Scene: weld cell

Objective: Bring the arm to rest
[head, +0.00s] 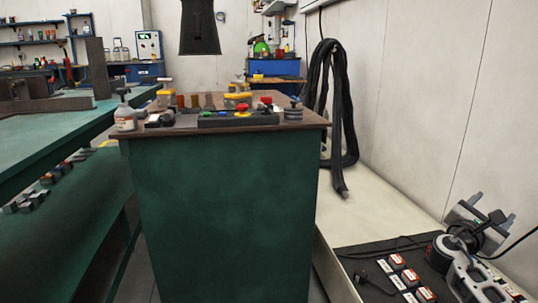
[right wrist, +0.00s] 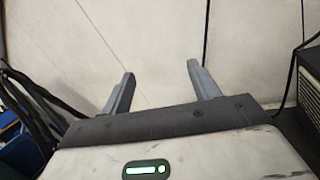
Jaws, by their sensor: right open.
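My right gripper (head: 494,207) is at the lower right of the head view, at the end of my right arm. Its two grey fingers stand apart with nothing between them. In the right wrist view the same gripper (right wrist: 160,69) is open and empty, with a pale wall (right wrist: 160,30) beyond the fingers. My left gripper is in neither view.
A green cabinet (head: 220,215) with bottles and small parts on top stands mid-view. A dark panel (head: 365,252) with red and white items lies near my right arm. A black hose (head: 337,110) hangs on the wall. A green table (head: 40,140) is left.

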